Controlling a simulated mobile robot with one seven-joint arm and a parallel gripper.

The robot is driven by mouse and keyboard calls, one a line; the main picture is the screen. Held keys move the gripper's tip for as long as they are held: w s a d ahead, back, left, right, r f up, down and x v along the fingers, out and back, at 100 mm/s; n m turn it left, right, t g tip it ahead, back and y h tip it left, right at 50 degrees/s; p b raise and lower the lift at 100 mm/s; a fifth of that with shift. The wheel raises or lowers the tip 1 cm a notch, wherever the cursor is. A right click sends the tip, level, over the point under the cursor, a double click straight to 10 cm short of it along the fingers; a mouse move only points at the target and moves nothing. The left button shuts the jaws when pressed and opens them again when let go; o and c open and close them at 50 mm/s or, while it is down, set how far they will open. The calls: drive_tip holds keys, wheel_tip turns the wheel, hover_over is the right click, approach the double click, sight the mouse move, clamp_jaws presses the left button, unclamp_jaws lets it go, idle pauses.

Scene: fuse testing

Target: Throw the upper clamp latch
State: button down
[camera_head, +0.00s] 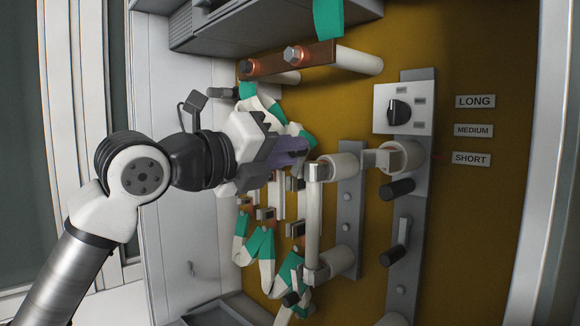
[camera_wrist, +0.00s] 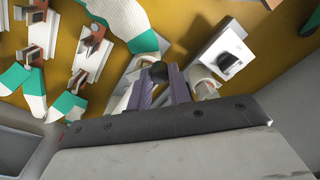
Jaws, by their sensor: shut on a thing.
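The upper clamp (camera_head: 338,166) is a pale cylindrical holder on a grey strip, at the top of a long white fuse tube (camera_head: 313,222). My gripper (camera_head: 304,150), with purple fingers, reaches in from the left at this clamp. In the wrist view my gripper (camera_wrist: 164,92) has a round black knob (camera_wrist: 158,71) between its fingertips and is shut on it. The knob appears to be the upper clamp latch's handle; in the head view the fingers hide it. The lower clamp (camera_head: 340,260) holds the tube's bottom end.
A selector box (camera_head: 397,108) with a black dial and the labels LONG (camera_head: 474,101), MEDIUM and SHORT are to the right. White-and-green sleeved cables (camera_head: 260,245) run behind and below my gripper. Black handles (camera_head: 397,189) protrude at right.

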drive_tip(key=shift+w+a+r+n+b, duration=0.1)
drive_tip(key=shift+w+a+n+b, duration=0.15)
drive_tip(key=shift+n, duration=0.5)
drive_tip(key=shift+w+a+r+n+b, duration=0.15)
drive_tip(key=shift+n+b, duration=0.1)
drive_tip(key=shift+n, duration=0.55)
drive_tip(key=shift+w+a+r+n+b, duration=0.15)
drive_tip(key=shift+a+n+b, duration=0.1)
drive_tip(key=shift+n, duration=0.5)
drive_tip(key=c, duration=1.3)
unclamp_jaws()
drive_tip(key=shift+f, duration=0.1)
drive_tip(key=b+v, duration=0.3)
drive_tip(key=v, duration=1)
drive_tip(key=shift+s+a, duration=0.25)
drive_tip(key=shift+s, duration=0.05)
